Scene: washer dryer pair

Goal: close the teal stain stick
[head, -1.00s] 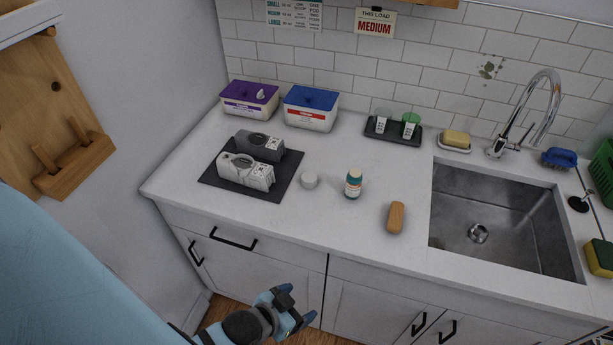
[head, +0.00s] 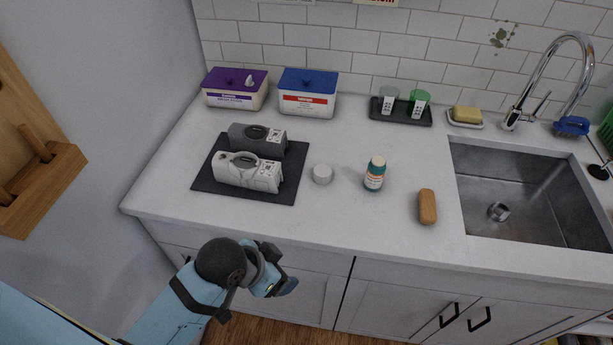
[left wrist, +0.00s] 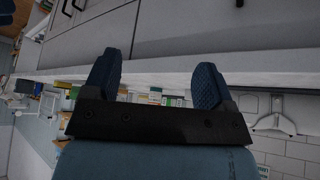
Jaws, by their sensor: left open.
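The teal stain stick (head: 374,176) stands upright on the counter, with a white and orange label and a rounded cream top. A short white round cap (head: 322,174) sits apart from it, to its left. My left gripper (head: 283,284) is low in front of the counter's front edge, below and to the left of the stick and cap, touching neither. In the left wrist view its two blue fingers (left wrist: 156,85) are spread with nothing between them. The stick and the cap cannot be made out in that view. My right gripper is not in view.
A dark mat (head: 212,184) with a white and a grey device lies left of the cap. A wooden brush-like block (head: 427,206) lies right of the stick, before the sink (head: 520,195). Tubs and a dark tray (head: 425,121) stand behind. The counter around the stick is clear.

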